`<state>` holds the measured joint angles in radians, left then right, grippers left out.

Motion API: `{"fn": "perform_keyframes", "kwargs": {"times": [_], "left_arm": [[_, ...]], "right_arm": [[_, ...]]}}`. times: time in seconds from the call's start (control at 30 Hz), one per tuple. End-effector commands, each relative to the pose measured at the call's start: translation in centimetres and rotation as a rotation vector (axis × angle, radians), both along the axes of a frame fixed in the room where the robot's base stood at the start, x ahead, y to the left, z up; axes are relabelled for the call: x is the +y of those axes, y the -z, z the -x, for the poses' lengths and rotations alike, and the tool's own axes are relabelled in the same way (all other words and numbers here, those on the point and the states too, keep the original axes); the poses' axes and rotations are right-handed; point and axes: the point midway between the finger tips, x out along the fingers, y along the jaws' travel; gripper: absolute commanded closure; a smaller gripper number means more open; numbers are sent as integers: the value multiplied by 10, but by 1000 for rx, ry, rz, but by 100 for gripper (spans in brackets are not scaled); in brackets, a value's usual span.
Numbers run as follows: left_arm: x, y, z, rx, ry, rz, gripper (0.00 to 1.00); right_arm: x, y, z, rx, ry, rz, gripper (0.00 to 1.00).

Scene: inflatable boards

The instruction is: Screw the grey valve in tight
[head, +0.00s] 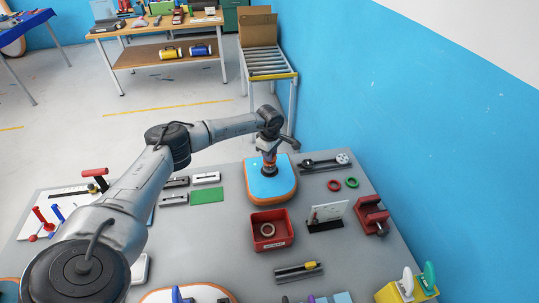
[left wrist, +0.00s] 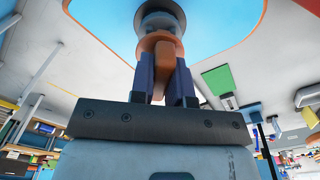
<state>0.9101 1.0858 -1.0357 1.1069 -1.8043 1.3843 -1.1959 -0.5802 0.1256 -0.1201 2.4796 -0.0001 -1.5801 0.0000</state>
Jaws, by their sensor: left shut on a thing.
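A blue inflatable board (head: 283,187) with an orange rim lies at the middle of the bench, and its blue face also fills the top of the left wrist view (left wrist: 225,18). My left gripper (head: 269,160) points down over the board. In the left wrist view its two dark fingers (left wrist: 165,72) are shut on an orange upper part of the valve. The grey valve (left wrist: 160,20) shows as a grey round collar against the blue face. How far it sits in the board cannot be told. My right gripper is not in view.
A red bin (head: 270,241) holding a ring stands just in front of the board. A wrench (head: 322,163), a green ring and a red ring lie to its right. A red vise (head: 371,216) is further right, near the blue wall.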

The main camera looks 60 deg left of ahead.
Motion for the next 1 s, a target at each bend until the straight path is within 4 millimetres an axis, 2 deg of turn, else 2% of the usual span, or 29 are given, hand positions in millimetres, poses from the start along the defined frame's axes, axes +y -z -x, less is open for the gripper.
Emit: {"fn": "perform_keyframes", "kwargs": {"times": [0.6,1.0], "left_arm": [[0,-32,0,-1,-1,0,100],[0,-35,0,0,-1,0,100]], "right_arm": [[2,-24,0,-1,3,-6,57],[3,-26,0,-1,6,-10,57]]}}
